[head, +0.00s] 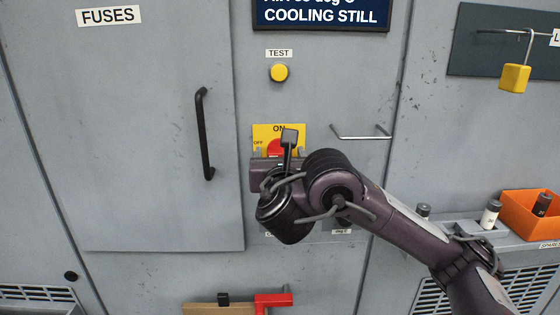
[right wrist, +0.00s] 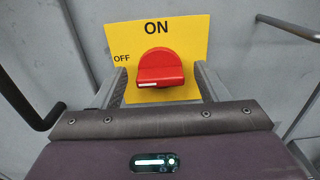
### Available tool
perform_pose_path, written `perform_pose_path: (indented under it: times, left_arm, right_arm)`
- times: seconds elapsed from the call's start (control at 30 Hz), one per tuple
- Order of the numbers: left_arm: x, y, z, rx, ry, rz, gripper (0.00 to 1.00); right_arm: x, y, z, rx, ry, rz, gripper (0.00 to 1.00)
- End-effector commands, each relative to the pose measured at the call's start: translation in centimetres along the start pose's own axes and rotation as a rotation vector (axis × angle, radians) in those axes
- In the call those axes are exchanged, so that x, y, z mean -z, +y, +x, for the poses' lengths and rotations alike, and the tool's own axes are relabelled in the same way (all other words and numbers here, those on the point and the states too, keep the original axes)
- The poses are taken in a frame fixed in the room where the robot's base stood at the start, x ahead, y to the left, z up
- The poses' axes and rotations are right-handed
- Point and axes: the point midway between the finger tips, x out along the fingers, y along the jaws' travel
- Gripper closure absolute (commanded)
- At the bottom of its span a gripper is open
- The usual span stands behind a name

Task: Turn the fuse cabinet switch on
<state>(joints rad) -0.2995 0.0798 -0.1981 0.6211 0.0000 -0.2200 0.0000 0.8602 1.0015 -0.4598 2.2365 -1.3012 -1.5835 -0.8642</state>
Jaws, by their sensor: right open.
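The fuse cabinet switch is a red rotary knob (right wrist: 160,70) on a yellow plate (right wrist: 190,40) marked ON at the top and OFF at the left. In the right wrist view the knob's grip lies level, with its white mark at the left, toward OFF. My right gripper (right wrist: 160,88) is open, with one finger on each side of the knob, and appears not to be closed on it. My left gripper is not in view.
The closed FUSES door (head: 150,140) with a black handle (head: 204,135) is left of the switch. A yellow TEST button (head: 279,72) is above it. A wire bar (head: 360,136) juts out at the right. An orange bin (head: 530,215) stands on the right ledge.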

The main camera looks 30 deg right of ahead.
Motion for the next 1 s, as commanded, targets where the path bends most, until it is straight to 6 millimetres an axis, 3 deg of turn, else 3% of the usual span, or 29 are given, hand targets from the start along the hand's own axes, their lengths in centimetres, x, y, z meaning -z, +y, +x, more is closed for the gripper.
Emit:
perform_pose_path:
  times: [0.27,0.6,1.0]
  left_arm:
    - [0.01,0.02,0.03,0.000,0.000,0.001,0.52]
    - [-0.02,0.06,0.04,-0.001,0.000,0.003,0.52]
    - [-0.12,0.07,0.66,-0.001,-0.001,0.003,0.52]
  right_arm:
    - [-0.01,-0.01,0.09,0.000,0.001,0.000,0.33]
    - [-0.01,0.01,0.07,0.000,0.001,0.001,0.76]
    - [0.14,-0.05,0.07,0.000,0.000,0.075,0.77]
